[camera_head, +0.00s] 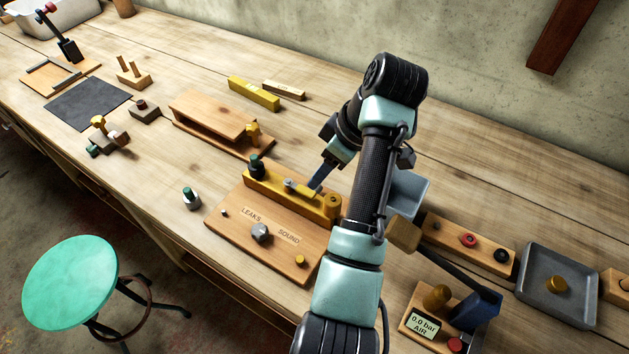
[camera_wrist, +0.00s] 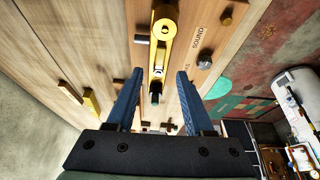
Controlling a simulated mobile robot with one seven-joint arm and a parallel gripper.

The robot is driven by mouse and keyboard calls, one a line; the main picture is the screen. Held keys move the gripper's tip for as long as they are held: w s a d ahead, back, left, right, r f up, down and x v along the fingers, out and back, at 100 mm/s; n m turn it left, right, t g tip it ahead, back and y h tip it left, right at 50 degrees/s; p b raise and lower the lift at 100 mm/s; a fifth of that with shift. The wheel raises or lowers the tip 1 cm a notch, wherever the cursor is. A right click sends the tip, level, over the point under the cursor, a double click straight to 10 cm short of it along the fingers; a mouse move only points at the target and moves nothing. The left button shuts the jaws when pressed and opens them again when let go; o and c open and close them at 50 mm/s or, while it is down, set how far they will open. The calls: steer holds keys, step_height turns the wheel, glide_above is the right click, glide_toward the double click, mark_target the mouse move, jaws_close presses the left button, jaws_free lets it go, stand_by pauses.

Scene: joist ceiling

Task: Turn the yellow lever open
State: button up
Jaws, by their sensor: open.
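A long yellow bar-shaped piece (camera_head: 293,193) lies along the back of a wooden board (camera_head: 232,215) marked LEAKS and SOUND. It has a round yellow end at its right and a dark green-topped knob (camera_head: 256,166) at its left. I cannot tell for certain which part is the lever. In the wrist view the yellow piece (camera_wrist: 161,50) runs down the middle, with the knob (camera_wrist: 154,98) below it. My gripper (camera_head: 318,184) is over the yellow piece. In the wrist view its blue fingers (camera_wrist: 158,76) are apart, one on each side, with nothing held.
A hexagonal grey knob (camera_head: 261,233) and small pegs stand on the board. A dark green-topped cylinder (camera_head: 191,198) stands left of it. A wooden shelf block (camera_head: 215,118) is behind.

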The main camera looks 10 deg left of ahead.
steer(key=p+v, duration=0.4)
steer(key=v, duration=0.1)
steer(key=shift+s+r, duration=0.1)
steer(key=shift+r, duration=0.25)
steer(key=w+r+m+t+h, duration=0.1)
steer(key=w+r+m+t, duration=0.15)
steer(key=r+t, duration=0.2)
steer(key=w+r+m+t, duration=0.2)
steer(key=w+r+t, duration=0.15)
steer(key=r, duration=0.25)
step_height(320, 180, up, 19)
steer(key=s+d+m+t+h, duration=0.1)
steer(key=s+d+m+t, duration=0.2)
steer(key=t, duration=0.5)
steer(key=s+d+r+m+t+h, duration=0.1)
steer(key=s+r+m+t+h, duration=0.1)
steer(key=s+r+m+t, duration=0.4)
steer(key=s+r+t, duration=0.4)
steer(key=s+r, duration=0.6)
steer(key=r, duration=0.2)
steer(key=shift+s+d+r+m, duration=0.15)
steer(key=shift+s+d+m, duration=0.2)
steer(key=shift+s+d, duration=0.05)
